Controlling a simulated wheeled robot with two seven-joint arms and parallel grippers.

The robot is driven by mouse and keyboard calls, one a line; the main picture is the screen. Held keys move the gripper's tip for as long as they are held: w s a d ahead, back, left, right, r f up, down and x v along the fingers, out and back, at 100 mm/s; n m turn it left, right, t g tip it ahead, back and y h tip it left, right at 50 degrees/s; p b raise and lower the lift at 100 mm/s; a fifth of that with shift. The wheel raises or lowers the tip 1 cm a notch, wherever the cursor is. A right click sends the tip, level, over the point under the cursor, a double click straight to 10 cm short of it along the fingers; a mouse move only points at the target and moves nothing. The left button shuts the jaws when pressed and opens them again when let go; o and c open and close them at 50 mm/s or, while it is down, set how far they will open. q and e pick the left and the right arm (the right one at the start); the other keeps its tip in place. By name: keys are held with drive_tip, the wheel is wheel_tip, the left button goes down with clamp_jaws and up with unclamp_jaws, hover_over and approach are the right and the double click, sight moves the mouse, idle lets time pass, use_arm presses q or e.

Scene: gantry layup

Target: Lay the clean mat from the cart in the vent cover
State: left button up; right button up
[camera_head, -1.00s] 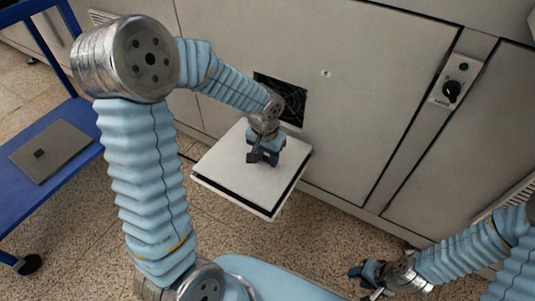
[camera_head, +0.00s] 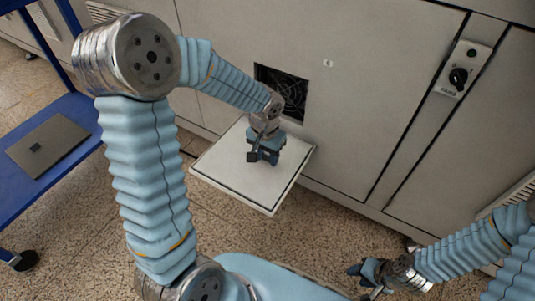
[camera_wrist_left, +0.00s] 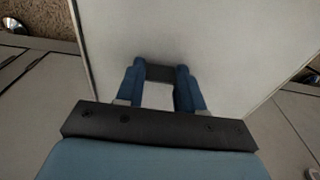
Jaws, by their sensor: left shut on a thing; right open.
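The clean mat (camera_head: 222,168) is a pale square with a dark grip bar at its middle, which also shows in the left wrist view (camera_wrist_left: 160,73). It lies flat over the vent cover (camera_head: 234,197), a pale square frame standing out level below the fan opening. The mat seems to sit inside the cover's rim; I cannot tell if it touches the bottom. My left gripper (camera_head: 263,157) points down at the mat's middle, shut on its bar. My right gripper (camera_head: 359,282) is open and empty at the lower right, away from the mat.
A blue cart (camera_head: 25,195) at the left carries a grey-brown mat (camera_head: 62,137) with a dark bar. Behind the cover, a pale cabinet (camera_head: 390,70) has a square fan opening (camera_head: 295,92) and a dark knob (camera_head: 458,78). The speckled floor below is clear.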

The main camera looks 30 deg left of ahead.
use_arm(q)
drive_tip(key=shift+f+b, duration=0.3)
drive_tip(key=shift+f, duration=0.1)
drive_tip(key=o, duration=1.1)
wheel_tip(320, 180, up, 14)
drive_tip(key=s+p, duration=0.1)
drive_tip(key=p, duration=0.1)
drive_tip(key=shift+p, duration=0.35)
drive_tip(key=shift+s+f, duration=0.1)
